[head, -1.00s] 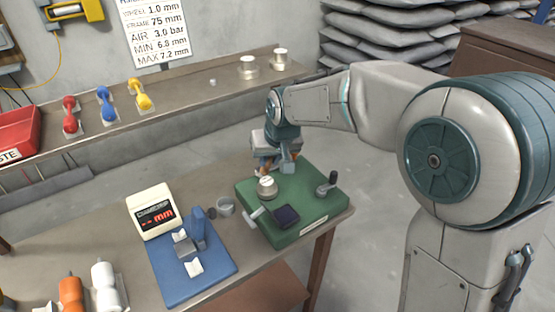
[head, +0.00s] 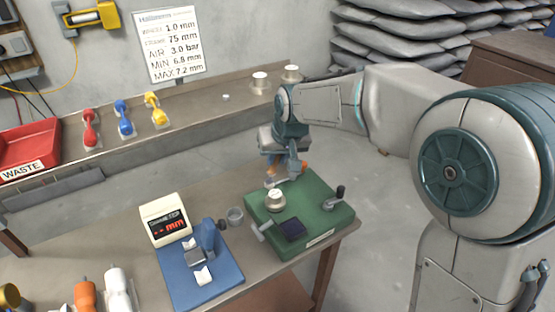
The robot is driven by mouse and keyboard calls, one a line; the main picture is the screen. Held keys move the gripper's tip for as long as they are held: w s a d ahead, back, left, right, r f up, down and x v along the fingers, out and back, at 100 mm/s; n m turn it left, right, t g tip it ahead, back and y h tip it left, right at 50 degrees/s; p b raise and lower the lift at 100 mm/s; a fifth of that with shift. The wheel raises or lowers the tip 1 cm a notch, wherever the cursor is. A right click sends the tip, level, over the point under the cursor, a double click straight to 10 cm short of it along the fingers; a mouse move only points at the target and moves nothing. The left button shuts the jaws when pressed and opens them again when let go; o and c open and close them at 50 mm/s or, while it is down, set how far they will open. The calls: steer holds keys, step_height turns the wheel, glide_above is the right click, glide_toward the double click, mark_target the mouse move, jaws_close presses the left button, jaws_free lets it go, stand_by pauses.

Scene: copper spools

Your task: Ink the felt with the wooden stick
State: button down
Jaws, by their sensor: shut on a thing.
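My gripper (head: 274,178) hangs at the back-left edge of a green base plate (head: 325,208), its jaws close together with orange at the tips. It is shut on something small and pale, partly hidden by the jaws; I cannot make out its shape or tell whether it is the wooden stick. A dark, square pad (head: 292,228) sits at the front of the green plate; I cannot tell whether it is the felt. A round metal piece with a pale top (head: 275,201) stands on the plate just in front of my gripper.
White and orange bottles stand at the front left. A rear bench holds coloured spools.

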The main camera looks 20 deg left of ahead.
steer(key=shift+r, duration=0.7)
steer(key=shift+r+p, duration=1.1)
steer(key=shift+r, duration=0.45)
steer(key=shift+f, duration=0.1)
